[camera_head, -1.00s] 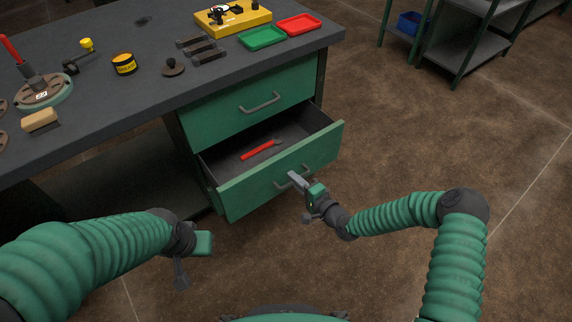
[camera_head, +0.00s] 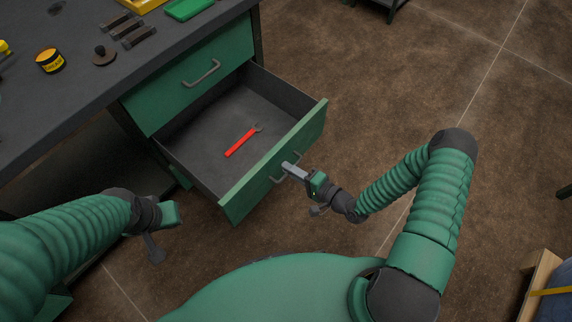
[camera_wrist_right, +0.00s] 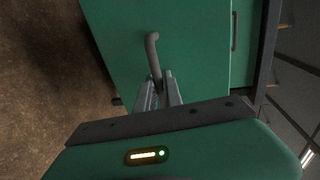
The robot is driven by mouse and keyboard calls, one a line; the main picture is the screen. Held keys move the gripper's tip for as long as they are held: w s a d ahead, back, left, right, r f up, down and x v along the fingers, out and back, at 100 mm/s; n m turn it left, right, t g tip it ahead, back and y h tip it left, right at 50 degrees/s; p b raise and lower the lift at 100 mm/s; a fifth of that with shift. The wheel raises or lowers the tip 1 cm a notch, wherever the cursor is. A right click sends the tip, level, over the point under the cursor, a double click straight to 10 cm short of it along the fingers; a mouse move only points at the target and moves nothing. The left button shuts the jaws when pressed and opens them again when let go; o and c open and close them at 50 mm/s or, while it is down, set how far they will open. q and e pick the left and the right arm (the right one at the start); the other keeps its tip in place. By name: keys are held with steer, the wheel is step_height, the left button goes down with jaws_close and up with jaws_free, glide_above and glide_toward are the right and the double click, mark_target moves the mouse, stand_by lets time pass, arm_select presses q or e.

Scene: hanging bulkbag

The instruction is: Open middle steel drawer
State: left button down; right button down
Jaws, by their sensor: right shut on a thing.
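The green steel drawer (camera_head: 275,163) stands well out of the workbench, and a red-handled tool (camera_head: 242,141) lies on its dark floor. My right gripper (camera_head: 288,169) is shut on the grey bar handle (camera_head: 277,179) on the drawer's front. In the right wrist view the fingers (camera_wrist_right: 160,88) close around one end of the handle (camera_wrist_right: 152,52). A shut green drawer (camera_head: 190,78) with its own handle (camera_head: 203,73) is above it. My left gripper (camera_head: 163,240) hangs low at the left, away from the drawers; its finger opening is not clear.
A wooden pallet-like edge (camera_head: 541,283) is at the lower right.

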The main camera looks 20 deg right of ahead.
steer(key=shift+s+f, duration=0.1)
steer(key=shift+f, duration=0.15)
steer(key=c, duration=1.8)
jaws_free()
steer(key=shift+r, duration=0.15)
steer(key=shift+s+d+r, duration=0.1)
steer(key=shift+d, duration=0.1)
steer(key=p+v, duration=0.4)
steer(key=v, duration=1.2)
steer(key=shift+s+d+p, duration=0.1)
steer(key=shift+s+p, duration=0.05)
steer(key=shift+p, duration=0.2)
